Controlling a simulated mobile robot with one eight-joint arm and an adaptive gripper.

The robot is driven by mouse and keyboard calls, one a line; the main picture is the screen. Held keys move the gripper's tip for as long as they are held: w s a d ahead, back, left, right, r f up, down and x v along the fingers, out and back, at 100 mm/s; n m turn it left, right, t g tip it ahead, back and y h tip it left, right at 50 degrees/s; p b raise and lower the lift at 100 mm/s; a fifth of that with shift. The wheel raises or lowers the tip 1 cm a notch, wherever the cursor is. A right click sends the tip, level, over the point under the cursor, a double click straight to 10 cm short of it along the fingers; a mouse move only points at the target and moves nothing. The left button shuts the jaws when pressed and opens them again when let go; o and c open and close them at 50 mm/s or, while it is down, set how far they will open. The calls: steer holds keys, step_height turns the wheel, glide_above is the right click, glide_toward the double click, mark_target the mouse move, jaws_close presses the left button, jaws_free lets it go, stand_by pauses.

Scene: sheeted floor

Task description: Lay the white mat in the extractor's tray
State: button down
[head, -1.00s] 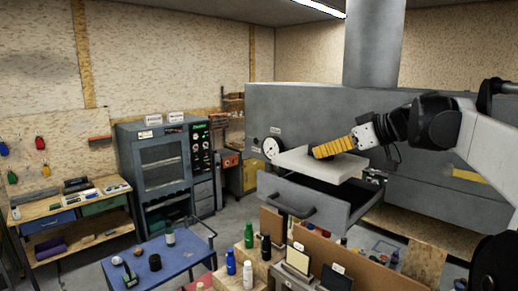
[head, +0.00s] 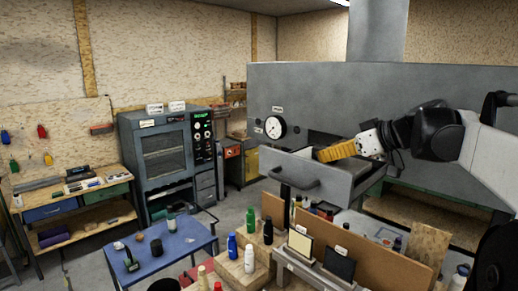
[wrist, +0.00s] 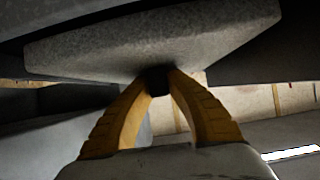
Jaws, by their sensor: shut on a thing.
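The white mat is a thick pale slab. In the head view only a sliver of the mat (head: 302,153) shows above the front wall of the extractor's grey pulled-out tray (head: 335,184). My gripper (head: 318,155), with yellow fingers, reaches over the tray from the right. In the wrist view my gripper (wrist: 160,80) is shut on a small dark part at the edge of the mat (wrist: 150,42), which looks grey in shadow. The tray's wall hides most of the mat, so I cannot tell whether it touches the tray floor.
The grey extractor body (head: 430,110) stands behind the tray, with a round gauge (head: 275,127). Below and in front are a brown partition (head: 350,245) and several bottles, including a white one (head: 250,258). A blue table (head: 165,250) stands at left.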

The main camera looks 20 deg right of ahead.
steer(key=shift+f, duration=0.3)
steer(key=c, duration=1.4)
jaws_free()
steer(key=shift+o, duration=0.2)
